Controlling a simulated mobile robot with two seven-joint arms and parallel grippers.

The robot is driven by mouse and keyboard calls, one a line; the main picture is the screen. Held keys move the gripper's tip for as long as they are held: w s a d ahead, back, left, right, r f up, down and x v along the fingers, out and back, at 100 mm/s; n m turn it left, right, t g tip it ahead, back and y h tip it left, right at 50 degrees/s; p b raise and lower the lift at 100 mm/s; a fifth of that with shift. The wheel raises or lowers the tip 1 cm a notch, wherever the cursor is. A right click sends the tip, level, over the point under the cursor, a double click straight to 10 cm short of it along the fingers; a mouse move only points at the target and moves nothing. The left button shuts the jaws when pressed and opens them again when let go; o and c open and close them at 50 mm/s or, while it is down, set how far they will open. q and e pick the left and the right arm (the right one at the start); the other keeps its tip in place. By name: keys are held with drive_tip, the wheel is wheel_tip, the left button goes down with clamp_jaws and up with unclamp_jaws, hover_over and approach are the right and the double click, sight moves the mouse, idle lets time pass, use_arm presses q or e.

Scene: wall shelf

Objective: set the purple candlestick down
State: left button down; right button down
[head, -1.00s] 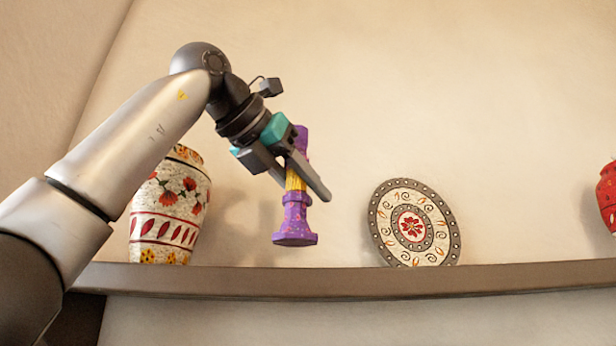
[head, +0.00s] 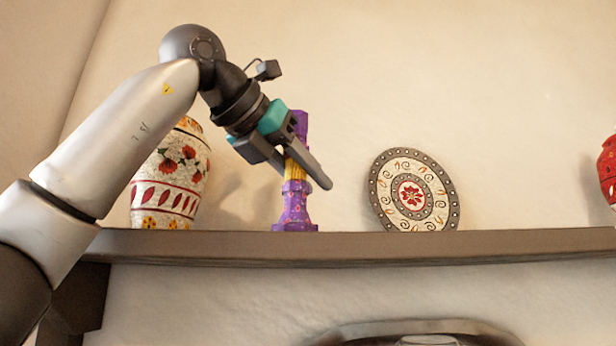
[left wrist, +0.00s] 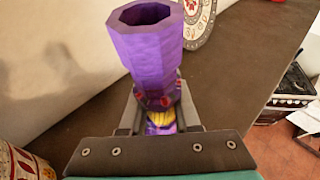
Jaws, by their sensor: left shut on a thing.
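The purple candlestick (head: 296,207) has a yellow middle and stands upright at the shelf, its base at the shelf's (head: 400,247) front edge line in the head view. Whether the base touches the shelf top I cannot tell for sure. My left gripper (head: 308,172) is shut on its yellow middle, coming from the upper left. In the left wrist view the candlestick's hollow purple top (left wrist: 150,45) points toward the camera, with the gripper fingers (left wrist: 160,118) on both sides below it. My right gripper is not in view.
A floral vase (head: 170,180) stands left of the candlestick, partly behind my arm. A decorated plate (head: 412,192) leans on the wall to the right, and a red vase (head: 608,175) is at the far right. Shelf between candlestick and plate is clear. A stove (left wrist: 292,90) shows below.

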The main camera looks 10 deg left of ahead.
use_arm(q)
drive_tip(key=shift+f+b, duration=0.4)
drive_tip(key=shift+f, duration=0.1)
drive_tip(key=c, duration=0.6)
unclamp_jaws()
drive_tip(key=shift+o, duration=0.2)
drive_tip(key=v, duration=1.5)
drive_tip(key=shift+s+b, duration=0.15)
drive_tip(key=shift+b, duration=0.25)
